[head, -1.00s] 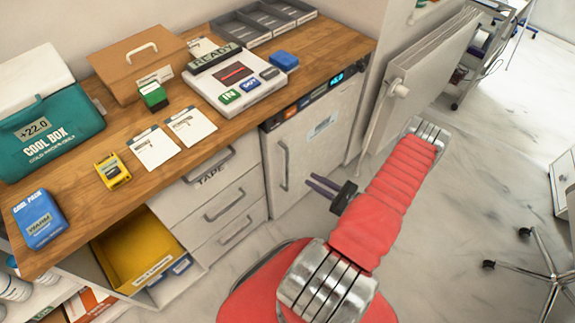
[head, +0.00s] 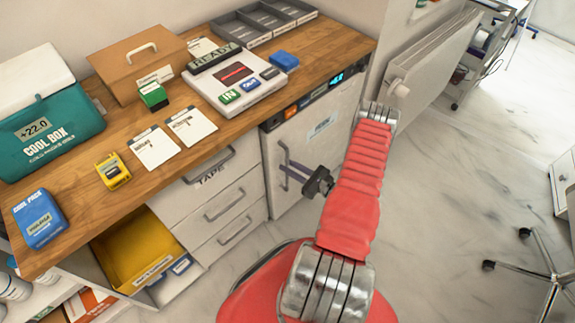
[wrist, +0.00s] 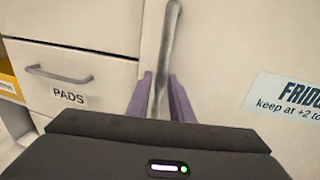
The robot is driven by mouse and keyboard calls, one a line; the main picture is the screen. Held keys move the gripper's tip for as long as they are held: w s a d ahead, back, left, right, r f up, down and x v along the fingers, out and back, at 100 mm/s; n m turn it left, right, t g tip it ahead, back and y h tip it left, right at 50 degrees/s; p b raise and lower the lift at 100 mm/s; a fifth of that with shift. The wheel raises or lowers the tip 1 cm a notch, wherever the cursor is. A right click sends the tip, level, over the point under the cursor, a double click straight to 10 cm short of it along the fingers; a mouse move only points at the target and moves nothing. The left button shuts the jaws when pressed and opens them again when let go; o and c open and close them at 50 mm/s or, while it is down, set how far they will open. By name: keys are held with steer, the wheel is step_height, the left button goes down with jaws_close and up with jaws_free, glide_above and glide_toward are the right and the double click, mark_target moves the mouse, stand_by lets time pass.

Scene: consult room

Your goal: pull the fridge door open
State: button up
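The white fridge door (head: 325,150) stands under the right end of the wooden counter and looks shut. Its grey vertical bar handle (head: 282,155) is on the left side of the door. My gripper (head: 286,169) is at the handle, its purple fingers reaching toward the door. In the wrist view the handle (wrist: 171,35) runs down between the two fingers (wrist: 161,88), one on each side. The fingers are apart, with what looks like a small gap to the bar. The fridge label (wrist: 288,98) shows at the right.
Drawers (head: 222,200) are left of the fridge, and an open yellow bin (head: 135,250) is further left. A radiator (head: 430,70) stands to the right. A wheeled stand (head: 535,265) is at the far right. The floor between is clear.

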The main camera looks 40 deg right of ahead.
steer(key=shift+w+a, duration=0.1)
steer(key=shift+w, duration=0.5)
steer(key=shift+c, duration=0.4)
jaws_close()
